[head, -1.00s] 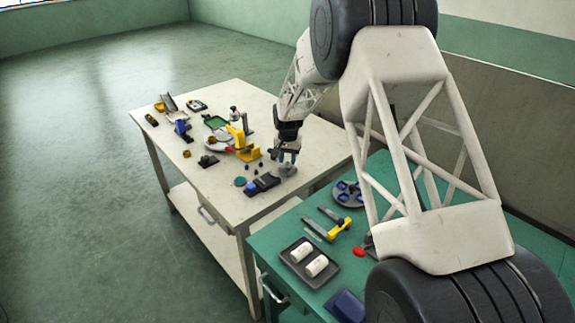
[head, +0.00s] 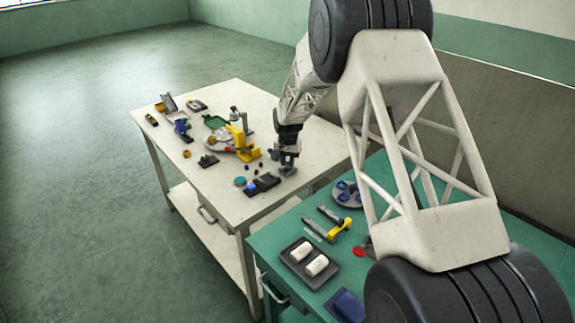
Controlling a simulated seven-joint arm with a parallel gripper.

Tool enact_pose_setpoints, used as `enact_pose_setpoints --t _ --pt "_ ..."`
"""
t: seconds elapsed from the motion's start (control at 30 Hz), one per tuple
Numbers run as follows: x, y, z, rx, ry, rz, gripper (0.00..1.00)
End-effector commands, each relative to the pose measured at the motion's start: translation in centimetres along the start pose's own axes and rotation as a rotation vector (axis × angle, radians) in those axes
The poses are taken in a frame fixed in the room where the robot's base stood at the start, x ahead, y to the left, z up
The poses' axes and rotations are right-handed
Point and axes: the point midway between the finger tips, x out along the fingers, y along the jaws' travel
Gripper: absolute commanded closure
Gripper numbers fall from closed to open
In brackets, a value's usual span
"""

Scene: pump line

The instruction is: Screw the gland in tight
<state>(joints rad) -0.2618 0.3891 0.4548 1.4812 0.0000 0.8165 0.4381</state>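My gripper (head: 287,162) points down over the near right part of the white table. It is right at a small grey round piece (head: 289,172), which it partly covers. The fingers are small and dark here, so I cannot see whether they are open or closed on anything. I cannot make out the gland; it may be hidden at the fingers.
Small dark parts lie between. The green table (head: 275,240) in front holds a dark tray (head: 298,275) with two white cylinders and a yellow-handled tool (head: 340,229).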

Motion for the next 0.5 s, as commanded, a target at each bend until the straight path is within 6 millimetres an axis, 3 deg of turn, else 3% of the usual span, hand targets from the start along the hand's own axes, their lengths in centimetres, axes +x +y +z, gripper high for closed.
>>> enact_pose_setpoints --t 0.1,0.5 --pt "0.0 0.0 0.0 0.0 0.0 0.0 0.95" --pt "0.0 0.01 0.0 0.038 0.0 0.0 0.95"
